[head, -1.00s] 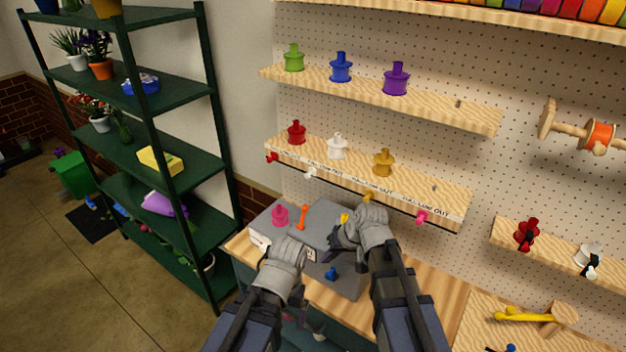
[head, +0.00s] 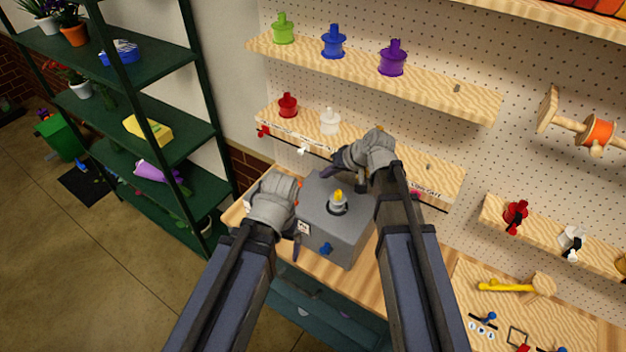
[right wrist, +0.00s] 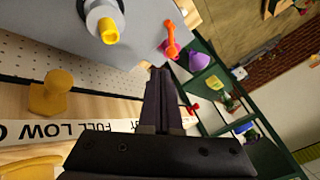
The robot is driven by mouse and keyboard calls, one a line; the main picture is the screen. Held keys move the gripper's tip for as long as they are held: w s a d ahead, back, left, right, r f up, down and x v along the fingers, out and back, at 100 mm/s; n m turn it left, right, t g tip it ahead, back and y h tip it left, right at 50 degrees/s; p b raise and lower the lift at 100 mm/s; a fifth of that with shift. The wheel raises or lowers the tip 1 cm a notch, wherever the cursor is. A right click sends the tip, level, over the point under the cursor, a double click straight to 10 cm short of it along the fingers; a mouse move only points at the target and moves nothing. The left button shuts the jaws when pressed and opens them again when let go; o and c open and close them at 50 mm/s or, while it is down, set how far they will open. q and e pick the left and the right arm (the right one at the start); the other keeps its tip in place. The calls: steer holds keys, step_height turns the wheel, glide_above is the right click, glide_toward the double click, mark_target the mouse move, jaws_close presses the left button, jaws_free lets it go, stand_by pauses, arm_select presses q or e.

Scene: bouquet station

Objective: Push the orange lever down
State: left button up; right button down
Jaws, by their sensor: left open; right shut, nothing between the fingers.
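The orange lever (right wrist: 171,40) stands on the grey box (head: 340,235) in the right wrist view, just beyond my fingertips. In the head view only a sliver of orange shows beside my left gripper, which hides the rest. My right gripper (head: 345,160) is shut and empty above the back of the box; its closed fingers (right wrist: 160,75) point toward the lever, and I cannot tell whether they touch it. My left gripper (head: 296,240) is open at the box's left front side, its fingers partly hidden.
A yellow-tipped post (head: 338,198) stands on the box top, and a blue knob (head: 326,248) is on its front. A wooden shelf with red (head: 288,105) and white (head: 330,121) spools overhangs behind. A green rack (head: 190,130) stands left.

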steer(key=b+x, duration=0.8)
steer(key=x, duration=0.2)
steer(key=shift+w, duration=0.1)
